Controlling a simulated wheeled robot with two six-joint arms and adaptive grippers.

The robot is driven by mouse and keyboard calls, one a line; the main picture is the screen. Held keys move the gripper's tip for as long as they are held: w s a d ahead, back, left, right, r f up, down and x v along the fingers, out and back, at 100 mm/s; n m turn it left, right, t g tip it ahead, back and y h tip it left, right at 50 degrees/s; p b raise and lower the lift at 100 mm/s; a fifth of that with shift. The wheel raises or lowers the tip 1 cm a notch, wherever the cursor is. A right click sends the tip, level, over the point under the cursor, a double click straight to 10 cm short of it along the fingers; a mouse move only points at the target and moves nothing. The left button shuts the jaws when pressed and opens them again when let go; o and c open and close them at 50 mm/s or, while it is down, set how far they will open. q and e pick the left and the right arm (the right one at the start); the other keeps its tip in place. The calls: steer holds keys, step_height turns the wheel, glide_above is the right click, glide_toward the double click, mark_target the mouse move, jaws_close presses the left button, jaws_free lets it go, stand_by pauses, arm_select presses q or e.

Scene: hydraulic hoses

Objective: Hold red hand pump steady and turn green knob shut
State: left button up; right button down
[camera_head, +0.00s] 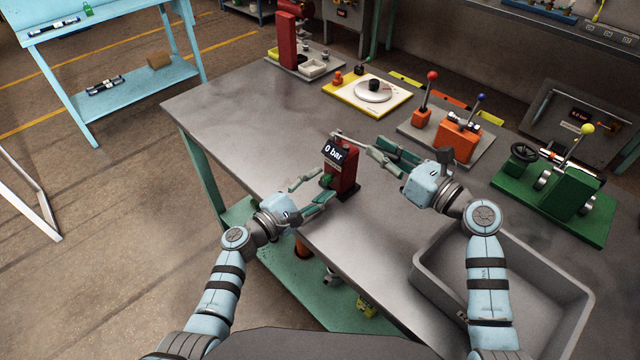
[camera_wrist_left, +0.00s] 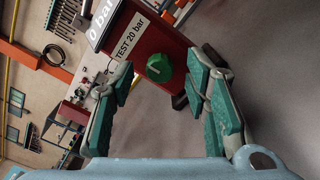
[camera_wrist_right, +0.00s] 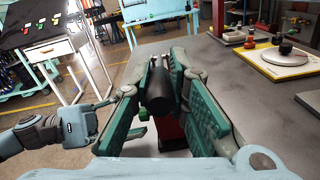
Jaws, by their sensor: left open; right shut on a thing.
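The red hand pump (camera_head: 346,170) stands upright near the table's front edge. Its display reads "0 bar" and a label in the left wrist view reads "TEST 20 bar". The green knob (camera_wrist_left: 159,68) sits on the pump's face; it also shows in the head view (camera_head: 327,180). My left gripper (camera_head: 321,184) is open, its fingers on either side of the knob with visible gaps. My right gripper (camera_head: 373,150) is shut on a dark cylindrical part of the pump (camera_wrist_right: 160,92), with the red body partly hidden below it in the right wrist view.
A grey bin (camera_head: 560,280) stands at the front right. A yellow-edged board with a white disc (camera_head: 373,92), an orange lever unit (camera_head: 457,140) and a green valve unit (camera_head: 565,195) stand farther back. The table left of the pump is clear.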

arm_select(q)
steer(key=shift+w+d, duration=0.4)
steer(key=shift+d, duration=0.05)
jaws_close()
steer(key=shift+m, duration=0.4)
jaws_free()
steer(key=v, duration=1.2)
